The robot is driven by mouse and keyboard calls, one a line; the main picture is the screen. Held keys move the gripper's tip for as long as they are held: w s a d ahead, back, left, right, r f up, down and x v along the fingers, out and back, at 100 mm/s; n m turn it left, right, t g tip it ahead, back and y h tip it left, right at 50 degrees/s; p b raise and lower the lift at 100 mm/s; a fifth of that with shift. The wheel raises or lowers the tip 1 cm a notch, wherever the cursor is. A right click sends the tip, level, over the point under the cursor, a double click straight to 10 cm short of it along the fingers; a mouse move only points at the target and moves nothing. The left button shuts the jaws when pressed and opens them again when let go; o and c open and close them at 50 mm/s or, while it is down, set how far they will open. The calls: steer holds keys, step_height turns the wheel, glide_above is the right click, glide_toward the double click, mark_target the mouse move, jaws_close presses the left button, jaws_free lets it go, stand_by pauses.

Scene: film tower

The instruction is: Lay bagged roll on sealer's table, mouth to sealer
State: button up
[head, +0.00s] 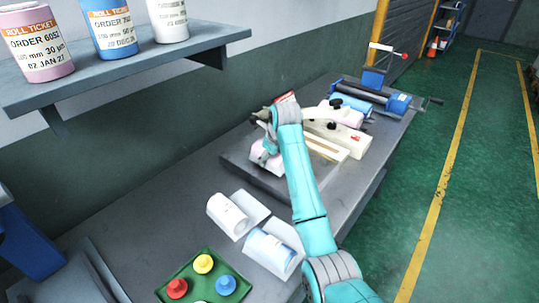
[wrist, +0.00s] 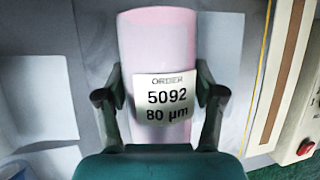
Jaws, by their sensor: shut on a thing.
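My gripper (wrist: 160,84) is shut on the pink roll (wrist: 158,38), one finger on each side of it. The roll's white label reads ORDER, 5092, 80 µm. A pale, see-through bag (wrist: 232,55) spreads to the right of the roll in the wrist view, towards the sealer (wrist: 293,85). In the head view my gripper (head: 264,148) and the pink roll (head: 262,163) are over the sealer's grey table (head: 245,178), beside the cream sealer (head: 340,133) with its red button. I cannot tell whether the roll touches the table. My arm hides part of it.
A white roll (head: 222,211) and a blue roll (head: 262,249) lie on the bench in front, each with a pale bag. A green tray (head: 206,262) holds coloured knobbed pieces. A shelf (head: 120,72) with labelled rolls overhangs at upper left. A blue roller device (head: 390,101) stands beyond the sealer.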

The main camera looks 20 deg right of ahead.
steer(key=shift+f, duration=0.35)
steer(key=o, duration=1.5)
steer(key=v, duration=1.1)
steer(key=shift+s+r, duration=0.1)
steer(key=shift+r, duration=0.2)
steer(key=shift+s+r, duration=0.1)
steer(key=shift+r, duration=0.05)
steer(key=shift+s, duration=0.1)
